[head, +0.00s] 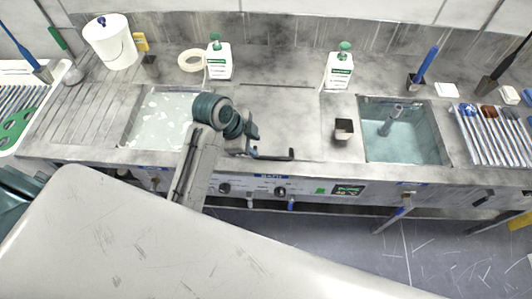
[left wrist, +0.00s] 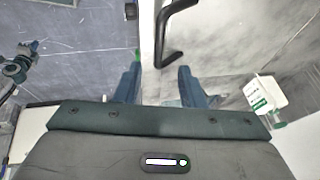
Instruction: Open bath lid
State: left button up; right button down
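The bath lid (head: 285,115) is a flat grey metal panel in the middle of the counter. It lies level, and its dark handle (head: 272,155) runs along the front edge. In the left wrist view the black handle (left wrist: 170,45) hangs just beyond the fingers. My left gripper (head: 251,137) is close behind the left end of the handle in the head view. In the left wrist view its two blue fingers (left wrist: 159,74) are apart with nothing between them. I cannot tell if a finger touches the handle. My right gripper is not seen in the head view.
An open basin of cloudy water (head: 160,110) lies left of the lid and a clear-water basin (head: 405,140) right. Two green-topped bottles (head: 218,60) (head: 340,68) stand behind. A small dark cup (head: 344,129) stands right of the lid. A control panel (head: 262,188) is below.

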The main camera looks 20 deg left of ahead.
aim_at(269, 157)
pick_arm(q)
jog(key=p+x, duration=0.2)
jog(key=x, duration=0.7)
jog(key=shift+f, duration=0.2)
jog(key=shift+c, duration=0.3)
jog(key=shift+w, duration=0.1)
grip_shut()
